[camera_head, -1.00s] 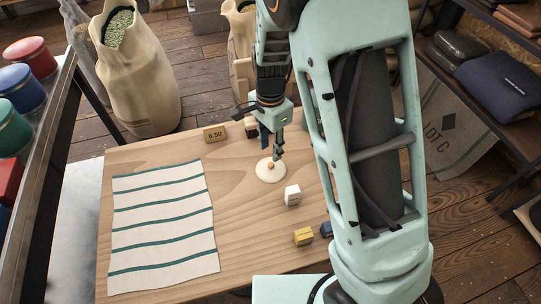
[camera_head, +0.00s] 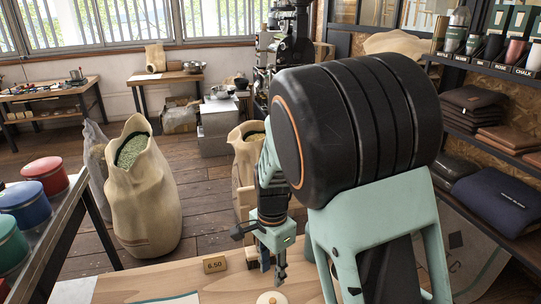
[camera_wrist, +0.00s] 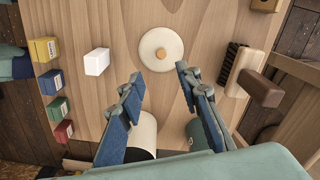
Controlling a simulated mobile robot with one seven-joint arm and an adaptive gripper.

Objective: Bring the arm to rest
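My gripper (camera_wrist: 160,80) is open in the wrist view, its two blue-padded fingers apart with nothing between them. A round cream lid with a wooden knob (camera_wrist: 149,41) lies on the wooden table (camera_wrist: 112,17), just beyond the fingertips. In the head view my gripper (camera_head: 281,276) hangs above the table, close to the lid (camera_head: 267,299), which is cut by the lower edge. My arm is bent, with its dark elbow high at the centre right. A cream cylinder (camera_wrist: 144,132) and a green one (camera_wrist: 196,132) are partly hidden behind the fingers.
A white block (camera_wrist: 97,62) and small coloured boxes (camera_wrist: 47,50) stand at the left in the wrist view; a brush (camera_wrist: 236,68) lies right.

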